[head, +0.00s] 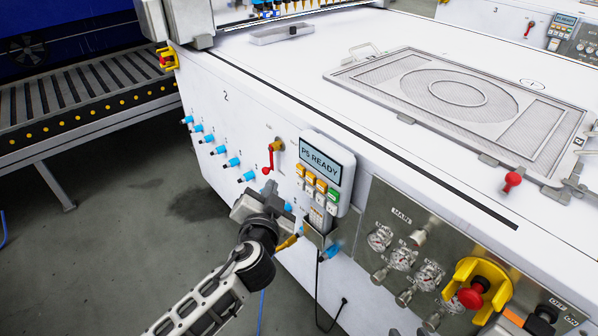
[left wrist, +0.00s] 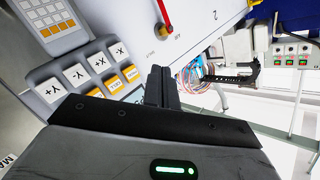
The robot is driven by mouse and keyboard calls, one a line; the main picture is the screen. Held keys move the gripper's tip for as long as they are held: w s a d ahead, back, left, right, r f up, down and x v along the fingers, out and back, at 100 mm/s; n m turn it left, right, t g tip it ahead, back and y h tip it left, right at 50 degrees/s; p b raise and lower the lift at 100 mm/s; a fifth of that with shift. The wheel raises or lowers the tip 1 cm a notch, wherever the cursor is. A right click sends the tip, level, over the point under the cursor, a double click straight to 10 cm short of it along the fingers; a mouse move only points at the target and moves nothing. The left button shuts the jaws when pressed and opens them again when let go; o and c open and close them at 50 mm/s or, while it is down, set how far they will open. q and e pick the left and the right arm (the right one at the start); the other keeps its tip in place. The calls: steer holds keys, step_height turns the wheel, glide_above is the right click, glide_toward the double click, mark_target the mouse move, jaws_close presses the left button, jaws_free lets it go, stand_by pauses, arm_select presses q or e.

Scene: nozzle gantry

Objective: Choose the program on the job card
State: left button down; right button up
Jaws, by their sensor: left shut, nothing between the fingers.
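The control pendant (head: 327,172) hangs on the front of the white machine, and its screen (head: 321,162) reads "P5 READY". It has orange, white and green keys. In the left wrist view white axis keys (left wrist: 75,74) marked X and Y and orange keys (left wrist: 131,73) show up close. My left gripper (head: 276,204) is just below and left of the pendant; its closed, empty fingertips (left wrist: 162,76) lie beside the keys. I cannot tell whether they touch anything. I cannot make out a job card. My right gripper is not in view.
A red-handled lever (head: 270,159) sits left of the pendant. Blue fittings (head: 220,150) line the machine's front. A gauge panel (head: 403,255) with a red emergency button (head: 470,298) is at right. A framed mesh screen (head: 463,100) lies on top. A roller conveyor (head: 85,90) stands at left.

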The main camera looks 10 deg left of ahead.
mark_target(301, 171)
arm_select(q)
steer(key=w+d, duration=0.1)
steer(key=w+d+b, duration=0.1)
steer(key=w, duration=0.1)
steer(key=shift+w+d, duration=0.25)
steer(key=shift+d, duration=0.1)
arm_select(e)
steer(key=shift+f, duration=0.1)
steer(key=shift+f, duration=0.1)
stand_by(1.2)
arm_select(q)
steer(key=shift+w+d, duration=0.1)
steer(key=shift+d, duration=0.05)
arm_select(e)
steer(key=shift+f, duration=0.15)
arm_select(q)
steer(key=shift+w+d+b, duration=0.15)
steer(key=shift+w+b, duration=0.1)
steer(key=shift+b, duration=0.1)
arm_select(e)
steer(key=shift+f, duration=0.15)
